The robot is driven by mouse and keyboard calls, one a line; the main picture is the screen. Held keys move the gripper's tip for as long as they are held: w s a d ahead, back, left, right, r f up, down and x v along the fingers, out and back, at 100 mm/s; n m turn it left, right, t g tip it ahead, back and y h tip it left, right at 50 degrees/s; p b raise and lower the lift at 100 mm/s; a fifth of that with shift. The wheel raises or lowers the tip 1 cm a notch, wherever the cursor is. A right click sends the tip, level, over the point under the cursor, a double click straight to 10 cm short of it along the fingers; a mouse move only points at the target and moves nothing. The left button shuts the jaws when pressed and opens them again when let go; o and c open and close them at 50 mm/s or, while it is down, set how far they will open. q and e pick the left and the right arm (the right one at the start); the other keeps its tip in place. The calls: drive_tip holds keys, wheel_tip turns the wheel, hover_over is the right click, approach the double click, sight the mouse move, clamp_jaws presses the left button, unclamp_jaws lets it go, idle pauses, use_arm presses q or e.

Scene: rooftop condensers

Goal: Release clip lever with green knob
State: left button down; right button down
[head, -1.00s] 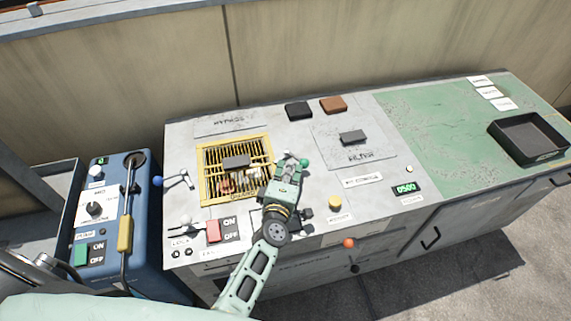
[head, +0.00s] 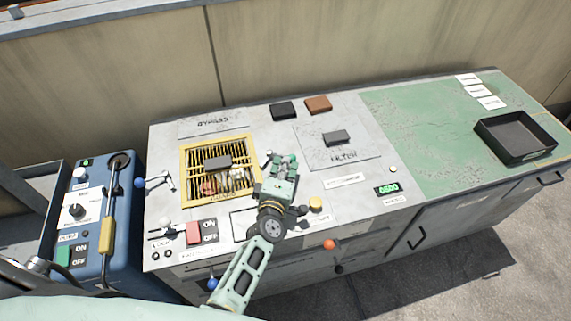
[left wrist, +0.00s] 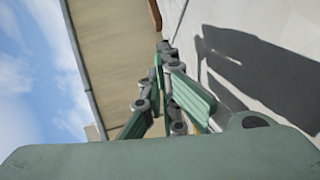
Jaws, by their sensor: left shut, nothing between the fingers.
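My left gripper (head: 282,164) is over the grey console top, just right of the yellow-framed grille. Its fingers are shut with nothing between them. The green knob (head: 293,159) of the clip lever appears at the fingertips. It blends with my green fingers, and I cannot tell whether they touch it. A small grey fitting (head: 268,155) shows just left of the fingertips. The rest of the lever is hidden behind the gripper. In the left wrist view the green finger links (left wrist: 165,95) show, but no knob can be made out. My right gripper is not in view.
The yellow-framed grille (head: 184,180) lies left of my gripper. A yellow button (head: 315,203) stands to its right. An orange knob (head: 329,244) is at the front. A blue-knobbed lever (head: 140,182) is at the left. The green top (head: 430,125) is clear left of a black tray (head: 483,128).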

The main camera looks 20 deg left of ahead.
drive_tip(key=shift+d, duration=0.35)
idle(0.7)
use_arm(q)
drive_tip(key=s, duration=0.4)
drive_tip(key=s+r, duration=0.1)
drive_tip(key=s, duration=0.7)
drive_tip(key=shift+d+r, duration=0.35)
drive_tip(key=shift+d, duration=0.05)
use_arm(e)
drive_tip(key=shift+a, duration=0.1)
use_arm(q)
drive_tip(key=shift+f, duration=0.1)
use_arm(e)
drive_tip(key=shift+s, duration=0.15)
